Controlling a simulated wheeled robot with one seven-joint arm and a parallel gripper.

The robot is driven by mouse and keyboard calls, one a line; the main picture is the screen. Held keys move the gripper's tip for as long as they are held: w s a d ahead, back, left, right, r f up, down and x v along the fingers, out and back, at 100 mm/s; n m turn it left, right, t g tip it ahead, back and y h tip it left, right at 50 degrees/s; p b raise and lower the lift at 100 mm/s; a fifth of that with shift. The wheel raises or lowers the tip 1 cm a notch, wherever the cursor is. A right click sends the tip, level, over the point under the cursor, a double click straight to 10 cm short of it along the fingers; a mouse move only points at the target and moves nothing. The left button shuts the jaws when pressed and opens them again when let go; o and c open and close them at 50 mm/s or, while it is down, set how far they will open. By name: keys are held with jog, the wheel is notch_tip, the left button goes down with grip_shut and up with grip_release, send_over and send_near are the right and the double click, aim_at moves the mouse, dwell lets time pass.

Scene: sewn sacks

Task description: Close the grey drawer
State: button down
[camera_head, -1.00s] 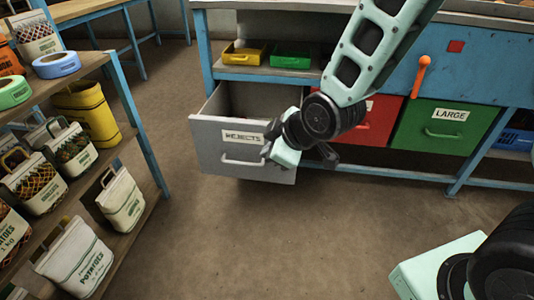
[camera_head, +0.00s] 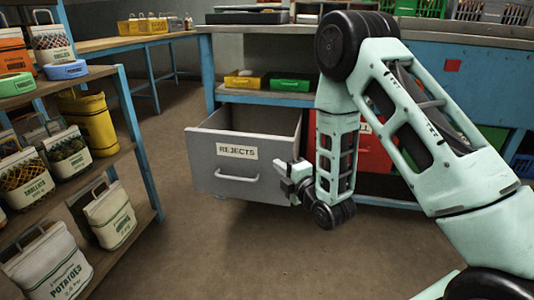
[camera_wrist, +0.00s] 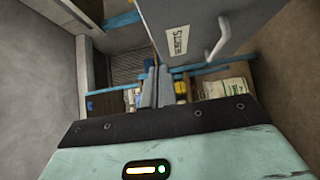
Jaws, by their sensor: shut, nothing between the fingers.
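The grey drawer (camera_head: 222,171) labelled REJECTS stands pulled out of the blue workbench, its open inside showing from above. Its front carries a label and a bar handle (camera_head: 237,178). My gripper (camera_head: 284,172) is shut and empty, by the right end of the drawer front, to the right of the handle. I cannot tell whether it touches the drawer. In the wrist view, the grey drawer front (camera_wrist: 195,22) with its handle (camera_wrist: 217,40) fills the top middle, and my shut fingers (camera_wrist: 156,72) point up just below it.
A red drawer (camera_head: 375,152) stands to the right, partly behind my arm. Yellow (camera_head: 246,82) and green (camera_head: 289,85) trays sit on the bench shelf above. A shelf rack (camera_head: 125,140) with sacks stands at the left. The floor in front is clear.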

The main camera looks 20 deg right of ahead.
jog(key=b, duration=0.2)
send_near(262, 143)
jog(key=w+a, duration=0.3)
jog(key=shift+w+d+f+b, duration=0.2)
jog(key=shift+w+d+b, duration=0.5)
jog(key=shift+w, duration=0.25)
jog(key=shift+w+d+r, duration=0.15)
jog(key=shift+w+d, duration=0.15)
jog(key=shift+w, duration=0.15)
